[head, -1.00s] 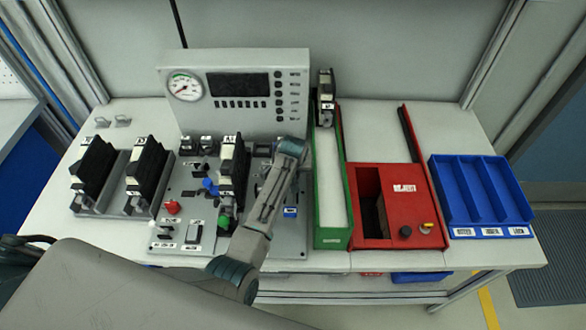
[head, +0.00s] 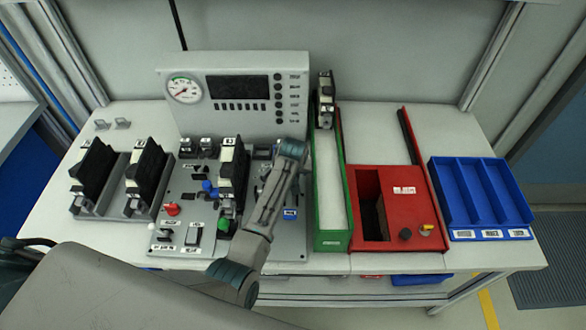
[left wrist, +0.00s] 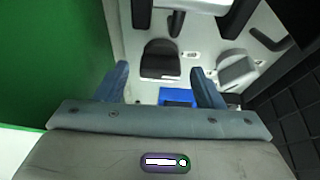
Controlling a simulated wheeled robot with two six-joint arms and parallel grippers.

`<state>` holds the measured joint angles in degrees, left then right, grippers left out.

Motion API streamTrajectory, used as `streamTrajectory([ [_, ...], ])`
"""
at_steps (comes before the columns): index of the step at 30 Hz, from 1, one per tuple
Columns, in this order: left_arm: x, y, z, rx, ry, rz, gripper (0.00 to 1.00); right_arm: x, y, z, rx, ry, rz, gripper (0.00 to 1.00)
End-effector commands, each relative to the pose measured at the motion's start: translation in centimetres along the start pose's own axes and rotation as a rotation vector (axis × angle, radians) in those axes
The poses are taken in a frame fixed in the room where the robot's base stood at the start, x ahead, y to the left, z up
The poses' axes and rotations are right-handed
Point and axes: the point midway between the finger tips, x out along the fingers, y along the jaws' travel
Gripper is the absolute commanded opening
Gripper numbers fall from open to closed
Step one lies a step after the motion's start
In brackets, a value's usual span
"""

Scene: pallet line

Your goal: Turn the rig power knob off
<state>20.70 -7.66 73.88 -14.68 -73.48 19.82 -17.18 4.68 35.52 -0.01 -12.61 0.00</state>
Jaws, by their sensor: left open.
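The rig panel (head: 215,172) lies on the bench in front of the gauge console. A red knob (head: 172,209) and a small dark control (head: 165,236) show at its left front; their labels are too small to read. My left arm reaches over the panel's right side and hides part of it, including the fingers in the head view. In the left wrist view my left gripper (left wrist: 160,68) is open, its blue fingers apart. A black knob-like part (left wrist: 161,62) shows between the fingertips, and a grey one (left wrist: 238,71) right of them. I cannot tell which is the power knob or whether anything touches.
The green tray (head: 331,240) stands close to the panel's right edge; its wall (left wrist: 45,60) fills the left of the wrist view. A tall black module (head: 233,180) stands on the panel. The red box (head: 405,215) and blue bin (head: 480,195) lie further right.

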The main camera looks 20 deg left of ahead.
Motion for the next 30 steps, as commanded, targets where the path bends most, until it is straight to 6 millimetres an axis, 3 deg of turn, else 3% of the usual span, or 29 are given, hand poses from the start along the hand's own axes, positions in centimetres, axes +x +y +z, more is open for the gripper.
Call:
streamTrajectory([
  [5,-1.6,0.1,0.0,-0.001,0.003,0.003,0.62,0.7,-0.1,0.1,0.000,0.000,-0.001,0.36],
  [18,-9.2,0.1,0.0,-0.002,0.004,0.002,0.62,2.9,-0.6,0.3,0.002,0.000,-0.004,0.36],
  [24,-10.5,0.0,0.0,-0.001,0.001,0.001,0.62,3.1,-0.6,0.3,0.002,0.000,-0.004,0.36],
  [30,-10.7,0.0,0.0,0.000,0.001,0.000,0.62,3.1,-0.6,0.3,0.002,0.000,-0.003,0.36],
])
